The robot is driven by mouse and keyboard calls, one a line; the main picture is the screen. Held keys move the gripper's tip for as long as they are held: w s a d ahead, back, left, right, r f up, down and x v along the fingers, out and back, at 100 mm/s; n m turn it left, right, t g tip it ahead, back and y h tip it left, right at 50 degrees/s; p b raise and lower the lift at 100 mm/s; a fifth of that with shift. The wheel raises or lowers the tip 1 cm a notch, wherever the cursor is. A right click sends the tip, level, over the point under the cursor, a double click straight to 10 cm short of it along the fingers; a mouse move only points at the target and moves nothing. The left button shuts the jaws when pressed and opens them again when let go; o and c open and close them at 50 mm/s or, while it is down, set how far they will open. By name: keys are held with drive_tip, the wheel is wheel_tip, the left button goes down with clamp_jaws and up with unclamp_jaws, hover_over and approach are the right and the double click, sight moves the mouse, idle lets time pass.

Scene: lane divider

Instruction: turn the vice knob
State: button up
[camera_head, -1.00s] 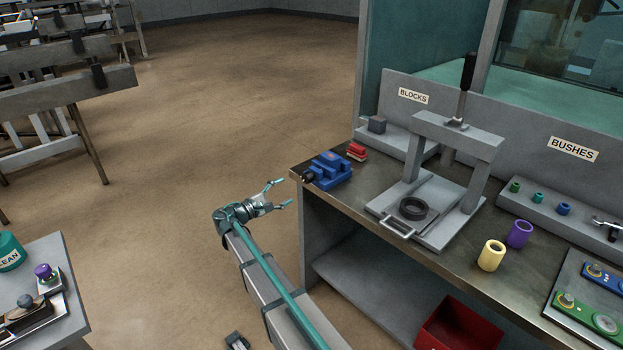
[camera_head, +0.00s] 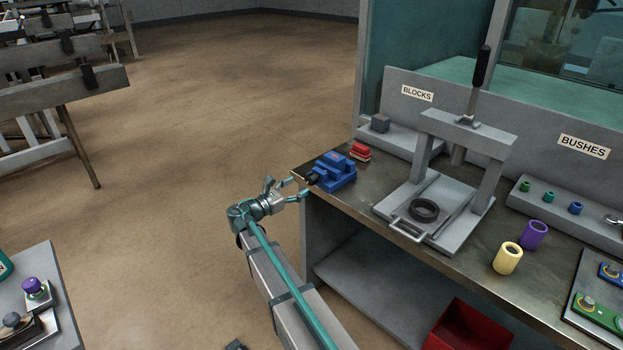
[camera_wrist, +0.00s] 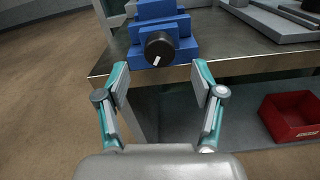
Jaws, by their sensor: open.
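The blue vice (camera_head: 334,172) sits at the left front corner of the metal bench. Its black round knob (camera_head: 312,178) faces the bench's left side, toward my gripper; the knob shows clearly in the wrist view (camera_wrist: 159,48) with a white mark tilted on its face. My gripper (camera_head: 281,187) is open and empty, just off the bench edge and short of the knob. In the wrist view my gripper (camera_wrist: 160,85) has its two fingers apart, with the knob beyond the tips and roughly centred between them. No finger appears to touch it.
The bench edge (camera_wrist: 240,73) lies just beyond my fingertips. Red blocks (camera_head: 361,151) sit behind the vice. A grey press (camera_head: 466,135) stands to its right. A red bin (camera_head: 466,327) is on the lower shelf.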

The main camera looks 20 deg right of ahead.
sight(309, 181)
drive_tip(key=p+x, duration=0.1)
drive_tip(key=x, duration=0.6)
drive_tip(key=shift+w+d, duration=0.1)
drive_tip(key=shift+d, duration=0.1)
drive_tip(key=c, duration=1.2)
drive_tip(key=shift+o, duration=0.2)
drive_tip(key=shift+f+m+b, duration=0.15)
drive_tip(key=shift+m+b, duration=0.25)
drive_tip(key=shift+b, duration=0.1)
drive_tip(key=shift+f+m+b, duration=0.1)
drive_tip(key=shift+m+b, duration=0.8)
drive_tip(key=shift+b, duration=0.3)
drive_tip(key=m+b, duration=0.3)
drive_tip(key=shift+r+m, duration=0.2)
drive_tip(key=shift+m, duration=0.1)
